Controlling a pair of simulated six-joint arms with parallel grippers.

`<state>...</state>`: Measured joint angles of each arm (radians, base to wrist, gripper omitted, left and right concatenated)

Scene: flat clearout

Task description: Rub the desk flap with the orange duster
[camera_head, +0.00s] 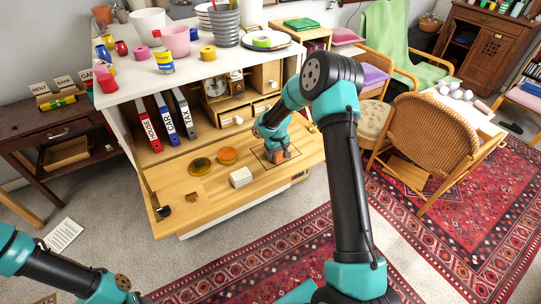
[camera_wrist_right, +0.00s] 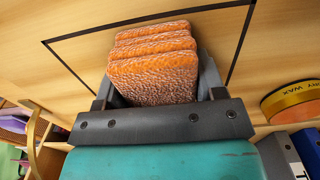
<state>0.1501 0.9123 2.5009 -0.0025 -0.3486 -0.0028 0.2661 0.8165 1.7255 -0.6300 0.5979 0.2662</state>
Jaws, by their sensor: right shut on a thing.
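The desk flap (camera_head: 227,196) is a lowered light-wood board with a thin dark square outline at its right end. My right gripper (camera_head: 277,156) is over that outlined area. In the right wrist view, my right gripper (camera_wrist_right: 155,80) is shut on the orange duster (camera_wrist_right: 155,75), a ridged, fuzzy block held between its fingers. The dark outline (camera_wrist_right: 95,32) runs around it on the wood. Whether the duster touches the flap is hard to tell. In the head view the duster (camera_head: 279,156) is mostly hidden by the gripper. Only my left arm shows at bottom left; its gripper is out of view.
Upright binders (camera_head: 165,120) stand behind. A wicker-backed chair (camera_head: 433,135) stands close to the right.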

